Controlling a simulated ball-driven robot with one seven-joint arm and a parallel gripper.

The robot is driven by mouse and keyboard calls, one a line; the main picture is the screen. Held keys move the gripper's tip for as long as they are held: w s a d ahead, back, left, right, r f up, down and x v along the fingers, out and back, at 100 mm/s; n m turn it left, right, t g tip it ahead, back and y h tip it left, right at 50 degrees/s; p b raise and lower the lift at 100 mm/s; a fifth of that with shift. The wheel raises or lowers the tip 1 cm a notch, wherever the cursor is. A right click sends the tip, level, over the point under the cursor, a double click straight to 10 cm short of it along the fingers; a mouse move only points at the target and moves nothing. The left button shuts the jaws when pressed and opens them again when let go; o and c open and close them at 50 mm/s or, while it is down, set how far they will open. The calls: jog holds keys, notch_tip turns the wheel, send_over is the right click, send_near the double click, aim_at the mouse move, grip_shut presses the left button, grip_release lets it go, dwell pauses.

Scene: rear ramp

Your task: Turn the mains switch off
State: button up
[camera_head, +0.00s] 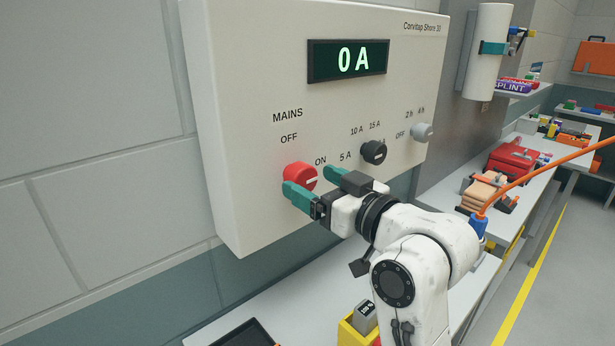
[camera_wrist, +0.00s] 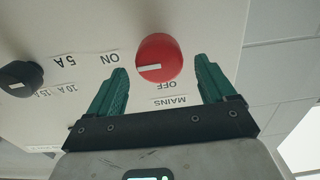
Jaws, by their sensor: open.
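The mains switch is a round red knob (camera_head: 300,175) on a white panel (camera_head: 245,120), with OFF printed above it and ON to its right. Its white line points right, toward ON. In the wrist view, which is upside down, the red knob (camera_wrist: 158,58) has its line pointing toward the ON label. My gripper (camera_head: 311,181) is open in front of the knob, its green fingers one to each side. In the wrist view my gripper (camera_wrist: 162,66) has the knob between its fingertips, with gaps on both sides and no clear contact.
A dark knob (camera_head: 373,152) marked 5 A, 10 A, 15 A sits right of the switch, and a grey timer knob (camera_head: 422,132) farther right. The display (camera_head: 347,60) reads 0 A. An orange cable (camera_head: 545,170) rises at the right. A yellow bin (camera_head: 358,328) stands below the panel.

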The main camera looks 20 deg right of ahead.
jog(key=shift+x, duration=1.2)
jog(key=shift+c, duration=0.3)
jog(key=c, duration=1)
jog(key=shift+o, duration=0.2)
